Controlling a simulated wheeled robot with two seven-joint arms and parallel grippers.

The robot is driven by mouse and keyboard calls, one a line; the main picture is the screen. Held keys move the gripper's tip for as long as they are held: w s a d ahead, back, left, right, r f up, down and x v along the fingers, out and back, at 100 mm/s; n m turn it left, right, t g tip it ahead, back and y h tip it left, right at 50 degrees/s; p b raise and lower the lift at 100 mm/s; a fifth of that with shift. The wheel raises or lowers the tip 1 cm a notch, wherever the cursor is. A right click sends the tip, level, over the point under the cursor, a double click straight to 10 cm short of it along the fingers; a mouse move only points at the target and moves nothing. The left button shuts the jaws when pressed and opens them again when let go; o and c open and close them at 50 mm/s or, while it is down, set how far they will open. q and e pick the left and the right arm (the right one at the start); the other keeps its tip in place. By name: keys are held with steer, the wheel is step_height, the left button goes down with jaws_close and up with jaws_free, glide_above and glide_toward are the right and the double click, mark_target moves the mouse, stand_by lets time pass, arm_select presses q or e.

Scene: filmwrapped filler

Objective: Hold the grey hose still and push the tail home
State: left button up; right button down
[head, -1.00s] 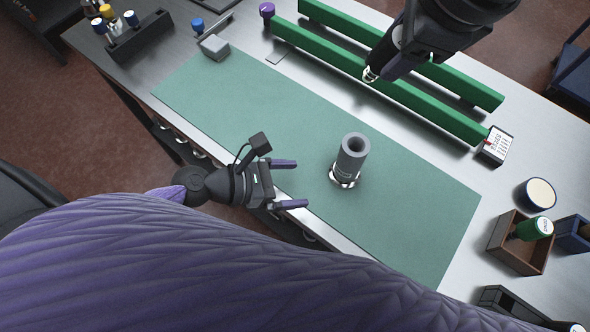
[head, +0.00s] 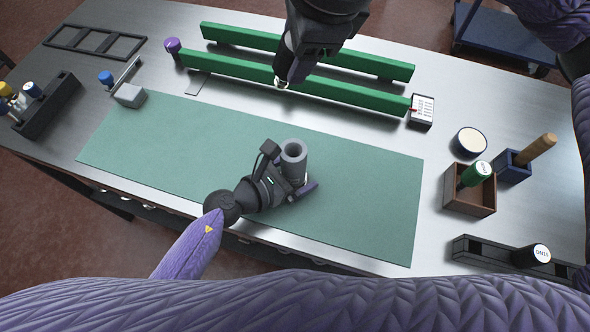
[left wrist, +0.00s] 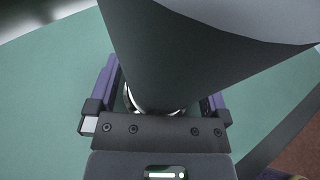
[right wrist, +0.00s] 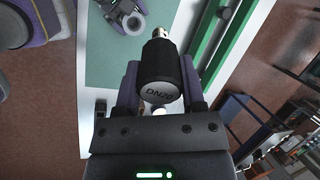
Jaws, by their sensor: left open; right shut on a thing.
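The grey hose (head: 293,150) stands upright on the green mat (head: 350,180), and a shiny ring shows at its foot in the left wrist view (left wrist: 150,104). My left gripper (head: 294,178) is open, with its purple fingers on either side of the hose; I cannot tell whether they touch it. My right gripper (right wrist: 158,85) is shut on a black handle marked DN20 (right wrist: 160,72). A metal tail (right wrist: 165,27) sticks out of the handle's far end. In the head view this tail (head: 281,85) is above the green rails, apart from the hose.
Two long green rails (head: 330,55) lie behind the mat. A labelled box (head: 422,110) stands at their right end. A round tub (head: 470,142), a wooden box with a green-topped tool (head: 470,205) and a blue holder (head: 513,168) stand at the right. The mat's left part is clear.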

arm_select(q)
steer(key=shift+c, duration=0.3)
jaws_close()
arm_select(e)
steer(key=c, duration=0.8)
jaws_free()
jaws_close()
arm_select(q)
steer(key=shift+a, duration=0.1)
arm_select(e)
step_height(320, 180, down, 7)
steer(key=g+h, duration=0.3)
steer(key=shift+w+a+r, duration=0.15)
steer(key=shift+w+a, duration=0.05)
